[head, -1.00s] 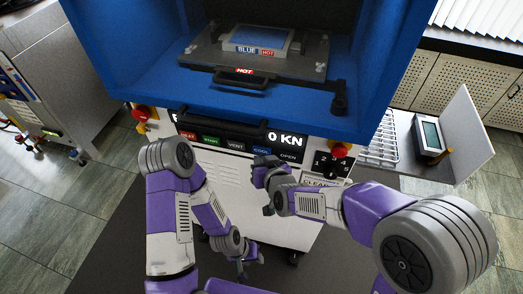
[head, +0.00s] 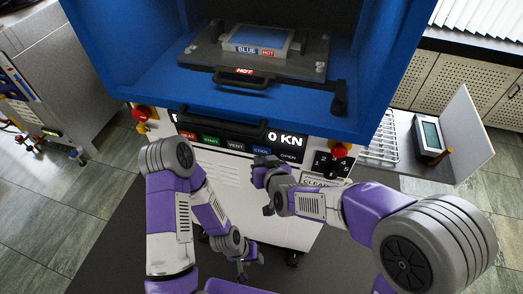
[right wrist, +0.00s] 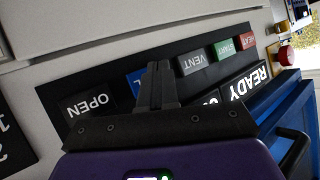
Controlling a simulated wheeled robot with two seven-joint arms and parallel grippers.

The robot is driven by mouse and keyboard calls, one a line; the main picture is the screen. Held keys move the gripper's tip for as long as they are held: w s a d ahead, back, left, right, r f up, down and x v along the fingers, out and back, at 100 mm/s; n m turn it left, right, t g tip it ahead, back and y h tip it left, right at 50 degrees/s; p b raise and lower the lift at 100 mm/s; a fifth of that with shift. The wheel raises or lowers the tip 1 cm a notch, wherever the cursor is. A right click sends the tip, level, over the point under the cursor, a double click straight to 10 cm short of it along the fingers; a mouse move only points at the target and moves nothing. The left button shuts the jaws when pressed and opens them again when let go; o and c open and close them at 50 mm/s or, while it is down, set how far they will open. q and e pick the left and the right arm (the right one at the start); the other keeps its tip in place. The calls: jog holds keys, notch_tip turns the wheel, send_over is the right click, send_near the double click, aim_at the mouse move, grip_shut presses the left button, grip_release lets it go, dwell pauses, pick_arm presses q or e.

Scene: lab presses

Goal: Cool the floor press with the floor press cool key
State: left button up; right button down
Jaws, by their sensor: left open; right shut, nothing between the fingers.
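The floor press (head: 215,190) has a blue frame and a white front. On its black panel the blue COOL key (head: 261,149) sits between VENT and OPEN. My right gripper (head: 260,164) is shut and empty, just below the COOL key in the head view. In the right wrist view, the closed fingers (right wrist: 158,68) cover most of the blue key (right wrist: 134,79); only its left part shows. I cannot tell whether the fingertips touch it. My left gripper (head: 245,268) is open and hangs low before the press, away from the panel.
The display (head: 287,137) reads 0 KN in the head view. A block labelled BLUE and HOT (head: 258,42) rests on the press plate above a black handle. Red stop knobs (head: 341,150) flank the panel. A side shelf with a rack (head: 381,142) stands at right.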

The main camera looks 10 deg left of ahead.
jog(key=shift+w, duration=0.15)
jog(key=shift+w, duration=0.3)
jog(key=shift+w+b, duration=0.3)
jog(key=shift+w, duration=0.1)
dwell(0.7)
jog(key=shift+s, duration=0.15)
dwell(0.3)
jog(key=shift+s, duration=0.65)
jog(key=s+p, duration=0.1)
jog(key=s, duration=0.4)
jog(key=shift+a, duration=0.1)
dwell(0.8)
